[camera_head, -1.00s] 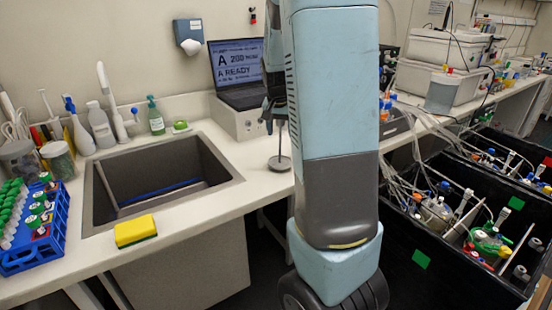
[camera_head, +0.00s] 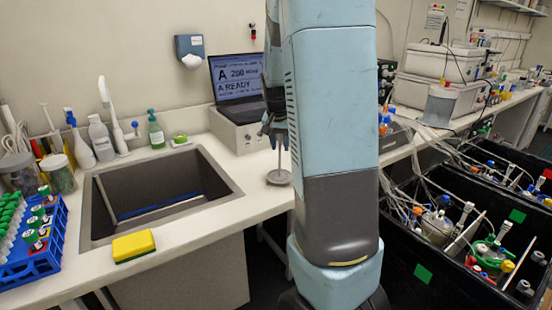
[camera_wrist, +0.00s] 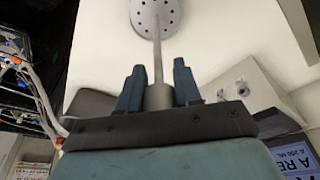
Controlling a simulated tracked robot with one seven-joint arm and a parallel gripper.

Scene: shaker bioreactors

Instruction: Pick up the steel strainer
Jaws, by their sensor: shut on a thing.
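The steel strainer shows in the wrist view as a pale round disc with holes (camera_wrist: 157,16), a thin rod and a thicker grey handle. My gripper (camera_wrist: 160,78) is shut on the handle, with one dark blue finger on each side. In the head view the strainer's disc (camera_head: 279,177) is low over the white bench, to the right of the sink. I cannot tell whether it touches the bench. My gripper (camera_head: 274,134) is above the disc there, partly hidden by my arm.
A laptop (camera_head: 238,80) on a white box (camera_head: 238,132) stands close behind the gripper. The sink (camera_head: 160,190) and a yellow sponge (camera_head: 133,246) are to the left. A blue rack of tubes (camera_head: 35,245) is at far left. Black bins (camera_head: 450,255) with tubing are right.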

